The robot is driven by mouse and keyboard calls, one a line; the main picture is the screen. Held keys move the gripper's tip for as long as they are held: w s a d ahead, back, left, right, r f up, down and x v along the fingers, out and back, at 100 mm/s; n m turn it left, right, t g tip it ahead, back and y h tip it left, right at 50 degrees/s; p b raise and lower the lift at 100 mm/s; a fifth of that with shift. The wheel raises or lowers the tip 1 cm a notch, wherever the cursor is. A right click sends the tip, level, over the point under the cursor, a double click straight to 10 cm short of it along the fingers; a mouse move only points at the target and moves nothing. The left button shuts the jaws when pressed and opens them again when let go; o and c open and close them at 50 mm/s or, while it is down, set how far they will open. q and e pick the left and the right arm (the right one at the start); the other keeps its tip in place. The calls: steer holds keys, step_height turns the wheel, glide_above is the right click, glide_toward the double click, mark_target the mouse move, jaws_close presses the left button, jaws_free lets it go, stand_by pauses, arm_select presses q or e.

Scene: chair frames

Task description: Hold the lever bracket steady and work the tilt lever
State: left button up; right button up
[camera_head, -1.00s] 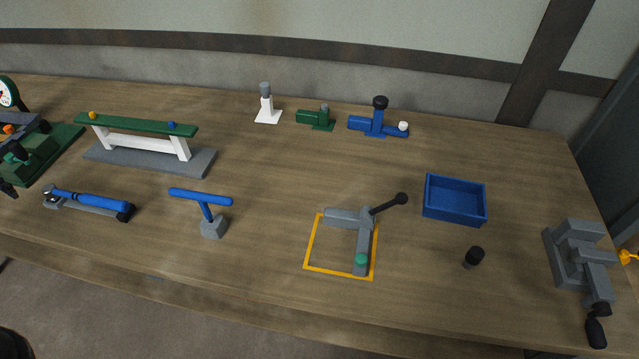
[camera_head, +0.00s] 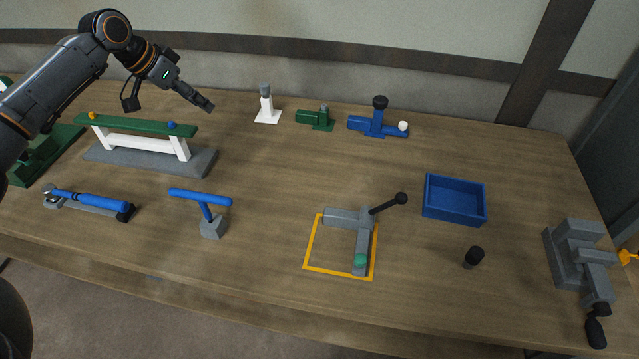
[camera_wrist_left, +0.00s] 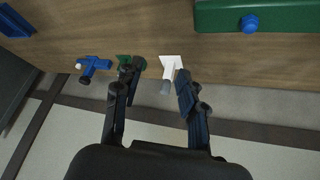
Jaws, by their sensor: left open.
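The grey lever bracket (camera_head: 348,217) lies on the table inside an orange outlined square, right of centre in the head view. Its tilt lever (camera_head: 388,204) is a dark rod with a black ball knob, slanting up to the right. A green round spot (camera_head: 361,260) is on the bracket's near arm. My left gripper (camera_head: 170,105) is open and empty, in the air above the back left of the table, far from the bracket. Its spread fingers also show in the left wrist view (camera_wrist_left: 157,73). That view does not show the grey bracket. My right gripper is not in view.
A blue tray (camera_head: 455,217), a small black knob (camera_head: 473,258) and a grey vise (camera_head: 582,262) are right of the bracket. A green-topped stand (camera_head: 140,126), blue T-shaped piece (camera_head: 205,205) and blue-handled tool (camera_head: 95,202) are left. Small fixtures (camera_head: 375,122) line the back.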

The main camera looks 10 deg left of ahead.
arm_select(q)
steer(key=s+d+f+m+g, duration=0.1)
steer(key=s+d+f+m, duration=0.15)
steer(key=d, duration=0.55)
steer(key=s+d+f+m+g, duration=0.1)
steer(key=d+f+m+g, duration=0.15)
steer(key=d, duration=0.45)
steer(key=m+g, duration=0.1)
steer(key=m, duration=0.6)
glide_toward(333, 212)
step_height(333, 212, down, 2)
steer(key=x, duration=0.7)
steer(key=shift+w+d+f, duration=0.1)
steer(key=shift+d+f, duration=0.15)
steer(key=shift+d, duration=0.15)
jaws_close()
steer(key=shift+o, duration=0.7)
jaws_free()
